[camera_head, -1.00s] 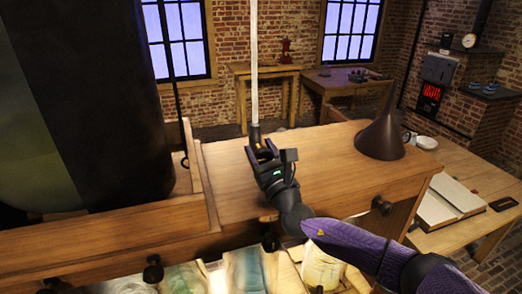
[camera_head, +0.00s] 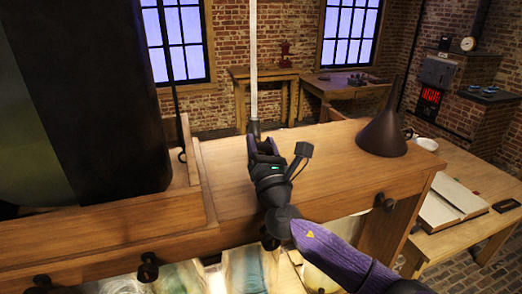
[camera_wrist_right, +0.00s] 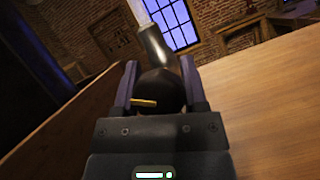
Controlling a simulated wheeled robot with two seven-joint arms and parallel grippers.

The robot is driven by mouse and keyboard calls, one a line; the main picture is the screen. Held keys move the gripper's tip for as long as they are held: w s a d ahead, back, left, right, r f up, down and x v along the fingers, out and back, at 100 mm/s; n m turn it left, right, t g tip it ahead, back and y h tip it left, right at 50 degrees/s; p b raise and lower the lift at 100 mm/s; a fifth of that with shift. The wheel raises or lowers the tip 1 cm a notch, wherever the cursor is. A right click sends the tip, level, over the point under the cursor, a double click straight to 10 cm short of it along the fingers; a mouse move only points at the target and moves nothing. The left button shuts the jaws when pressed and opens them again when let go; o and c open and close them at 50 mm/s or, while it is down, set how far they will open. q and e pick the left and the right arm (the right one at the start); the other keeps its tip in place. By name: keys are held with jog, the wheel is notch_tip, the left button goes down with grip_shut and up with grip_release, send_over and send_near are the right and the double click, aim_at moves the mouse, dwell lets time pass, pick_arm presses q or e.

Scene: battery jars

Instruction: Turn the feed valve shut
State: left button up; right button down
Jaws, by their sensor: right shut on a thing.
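The feed valve is a dark fitting (camera_head: 254,130) at the lower end of a pale, upright tube (camera_head: 254,70). In the right wrist view its dark rounded body (camera_wrist_right: 158,82) and a small brass lever (camera_wrist_right: 144,102) sit between my fingers. My right gripper (camera_head: 263,147) is shut on the valve, above the wooden bench top. It also shows in the right wrist view (camera_wrist_right: 160,90), with one finger on each side of the valve. The fingers hide part of the valve, and its exact turn is hard to tell. My left gripper is not in view.
A large dark vessel (camera_head: 110,100) stands left of the valve. A dark funnel (camera_head: 382,132) stands on the bench top (camera_head: 330,170) at right. Glass jars (camera_head: 245,270) are below the bench's front edge. An open book (camera_head: 450,205) lies on the right table.

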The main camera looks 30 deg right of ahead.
jog(key=m, duration=0.2)
jog(key=m+g+h, duration=0.1)
jog(key=m, duration=0.1)
jog(key=shift+h, duration=0.3)
jog(key=m, duration=0.2)
jog(key=m+g+h, duration=0.1)
jog(key=m, duration=0.1)
jog(key=shift+d+h, duration=0.1)
jog(key=shift+h, duration=0.2)
jog(key=m+g+h, duration=0.1)
jog(key=m+g, duration=0.1)
jog(key=m, duration=0.2)
jog(key=shift+m, duration=0.3)
jog(key=shift+d+m+g+p, duration=0.1)
jog(key=shift+m+g+p, duration=0.55)
jog(key=shift+m, duration=1.15)
jog(key=shift+g, duration=0.25)
jog(key=shift+c, duration=0.7)
grip_release()
jog(key=shift+f, duration=0.1)
